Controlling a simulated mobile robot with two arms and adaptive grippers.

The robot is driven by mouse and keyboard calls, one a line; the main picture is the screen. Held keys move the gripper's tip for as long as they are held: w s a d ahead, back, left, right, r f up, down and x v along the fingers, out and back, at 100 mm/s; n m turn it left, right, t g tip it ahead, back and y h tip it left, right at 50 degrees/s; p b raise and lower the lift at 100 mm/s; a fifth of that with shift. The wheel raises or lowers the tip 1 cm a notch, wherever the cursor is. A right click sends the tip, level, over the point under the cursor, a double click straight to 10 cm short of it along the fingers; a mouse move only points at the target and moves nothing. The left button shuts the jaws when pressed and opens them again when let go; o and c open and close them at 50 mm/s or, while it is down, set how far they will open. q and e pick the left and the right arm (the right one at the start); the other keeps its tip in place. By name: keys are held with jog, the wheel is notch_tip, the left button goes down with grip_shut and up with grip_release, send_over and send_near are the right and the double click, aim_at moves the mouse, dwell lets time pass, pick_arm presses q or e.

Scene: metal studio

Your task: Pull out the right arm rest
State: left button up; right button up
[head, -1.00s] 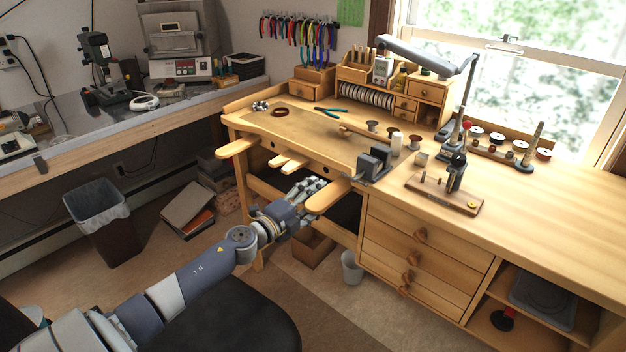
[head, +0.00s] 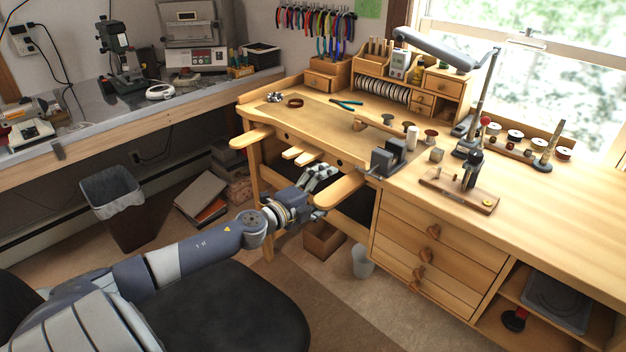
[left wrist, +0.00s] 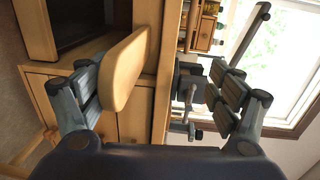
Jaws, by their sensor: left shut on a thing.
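The right arm rest (head: 342,190), a pale wooden paddle with a rounded end, sticks out from the front of the jeweller's bench (head: 300,121), left of the drawers. In the left wrist view, the arm rest (left wrist: 124,72) lies against the left finger of my left gripper (left wrist: 160,92). The other finger shows to the right, in front of the bench-top tools. The left arm rest (head: 252,137) sticks out at the bench's far left corner. My right gripper is not in view.
Wooden drawers (head: 435,245) stand right of the arm rest. A small metal vise (head: 389,158) sits on the bench edge above. A black seat (head: 235,310) and a bin (head: 362,262) are below.

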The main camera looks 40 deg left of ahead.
pick_arm(q)
notch_tip(320, 180, up, 2)
jog(key=shift+s, duration=0.15)
jog(key=shift+c, duration=0.8)
jog(key=shift+s+r, duration=0.1)
jog(key=shift+s, duration=0.5)
jog(key=shift+c, duration=0.3)
jog(key=shift+s, duration=1.6)
jog(key=shift+c, duration=0.7)
jog(key=s, duration=0.2)
jog(key=s+r, duration=0.1)
jog(key=s, duration=0.1)
jog(key=shift+s, duration=0.3)
jog(key=c, duration=0.4)
jog(key=s, duration=0.1)
jog(key=s+f, duration=0.1)
jog(key=s, duration=0.1)
jog(key=shift+a, duration=0.15)
jog(key=shift+s+r+p, duration=0.1)
jog(key=shift+p, duration=0.25)
